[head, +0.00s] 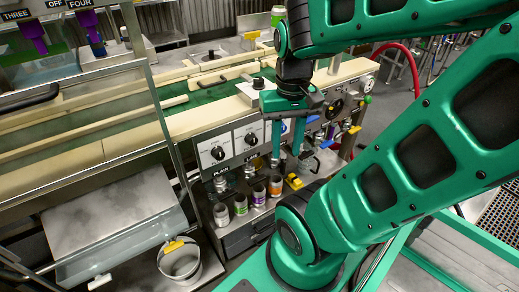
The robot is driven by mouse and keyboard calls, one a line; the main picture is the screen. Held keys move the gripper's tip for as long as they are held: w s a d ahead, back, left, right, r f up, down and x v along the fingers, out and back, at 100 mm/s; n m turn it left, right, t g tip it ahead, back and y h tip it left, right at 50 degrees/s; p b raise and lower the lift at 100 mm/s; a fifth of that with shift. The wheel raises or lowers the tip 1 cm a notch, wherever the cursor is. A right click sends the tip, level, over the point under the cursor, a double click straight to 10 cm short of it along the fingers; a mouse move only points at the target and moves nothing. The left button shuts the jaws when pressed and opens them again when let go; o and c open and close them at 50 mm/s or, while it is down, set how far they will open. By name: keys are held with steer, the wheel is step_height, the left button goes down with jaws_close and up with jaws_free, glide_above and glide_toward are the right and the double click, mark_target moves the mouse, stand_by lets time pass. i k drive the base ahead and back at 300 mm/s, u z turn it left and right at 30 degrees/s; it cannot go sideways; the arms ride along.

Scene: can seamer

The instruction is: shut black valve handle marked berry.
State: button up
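My gripper (286,160) points down in front of the machine's front panel, its two green fingers apart with nothing seen between them. Black round knobs (218,153) and (250,138) sit on white plates to its left. Below the plates are small taps with black labels; one label (220,168) seems to read PLAIN. The tap label (251,160) closer to my gripper is too small to read. I cannot make out a berry marking, and my gripper and arm hide part of the panel.
Several cans stand under the taps, including a purple one (258,195) and an orange one (275,187). A yellow handle (293,181) is just right of them. A metal bucket (180,260) stands at lower left. A glass guard (110,120) borders the conveyor.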

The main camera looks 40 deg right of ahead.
mark_target(282, 164)
steer(key=u, duration=0.05)
steer(key=k, duration=0.4)
steer(key=z, duration=0.9)
